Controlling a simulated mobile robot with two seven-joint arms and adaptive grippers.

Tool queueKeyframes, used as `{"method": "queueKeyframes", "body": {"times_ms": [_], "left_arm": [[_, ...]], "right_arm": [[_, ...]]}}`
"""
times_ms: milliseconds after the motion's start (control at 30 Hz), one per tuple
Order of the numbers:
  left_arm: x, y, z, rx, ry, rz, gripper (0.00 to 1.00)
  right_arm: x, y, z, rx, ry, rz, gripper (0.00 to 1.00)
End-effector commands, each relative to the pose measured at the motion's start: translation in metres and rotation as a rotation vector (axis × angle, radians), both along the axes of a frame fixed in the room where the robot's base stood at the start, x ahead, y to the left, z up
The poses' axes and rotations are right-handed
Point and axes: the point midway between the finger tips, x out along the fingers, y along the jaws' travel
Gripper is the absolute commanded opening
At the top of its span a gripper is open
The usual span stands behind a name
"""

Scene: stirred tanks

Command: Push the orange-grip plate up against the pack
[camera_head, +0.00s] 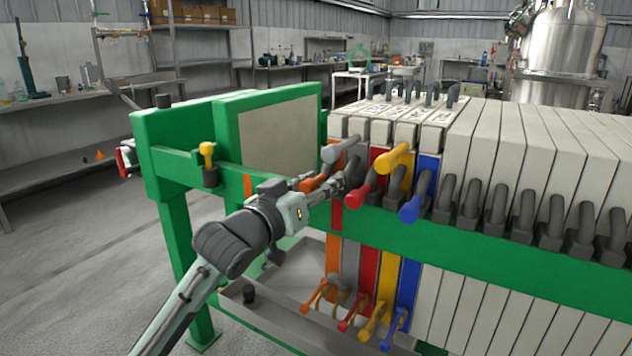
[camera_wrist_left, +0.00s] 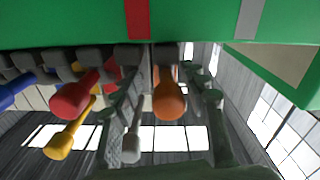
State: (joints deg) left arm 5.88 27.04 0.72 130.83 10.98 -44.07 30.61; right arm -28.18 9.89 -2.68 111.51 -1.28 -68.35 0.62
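The orange grip (camera_head: 312,184) of the orange-grip plate sticks out over the green side rail, left of the grey grip (camera_head: 341,150). Below the rail, the plate's orange edge (camera_head: 333,258) stands beside a grey one; any gap between them is hard to judge. The pack (camera_head: 540,135) is a row of pale upright plates to the right. My left gripper (camera_head: 326,190) is at the orange grip. In the left wrist view its fingers are spread, with the orange grip (camera_wrist_left: 169,98) between them and the grey grip near one finger. Contact cannot be told. My right gripper is out of view.
Red (camera_head: 361,196), yellow (camera_head: 392,159) and blue (camera_head: 415,206) grips crowd close to the right of my left gripper. The green press head (camera_head: 278,130) stands left, with open space before the plates. A drip tray (camera_head: 290,300) lies below.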

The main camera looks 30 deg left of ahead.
Motion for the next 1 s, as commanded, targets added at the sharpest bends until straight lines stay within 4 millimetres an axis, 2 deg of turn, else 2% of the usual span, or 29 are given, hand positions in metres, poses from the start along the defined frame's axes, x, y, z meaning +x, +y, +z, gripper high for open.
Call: {"method": "queueKeyframes", "body": {"times_ms": [533,900,1000], "left_arm": [[-0.004,0.003,-0.002,0.002,0.006,0.005,0.44],[-0.060,0.006,-0.003,0.002,0.008,0.004,0.44],[-0.070,0.006,-0.002,0.001,0.005,0.002,0.44]], "right_arm": [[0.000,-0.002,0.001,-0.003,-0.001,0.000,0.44],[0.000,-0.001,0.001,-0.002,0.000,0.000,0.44],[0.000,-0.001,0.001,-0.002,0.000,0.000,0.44]]}}
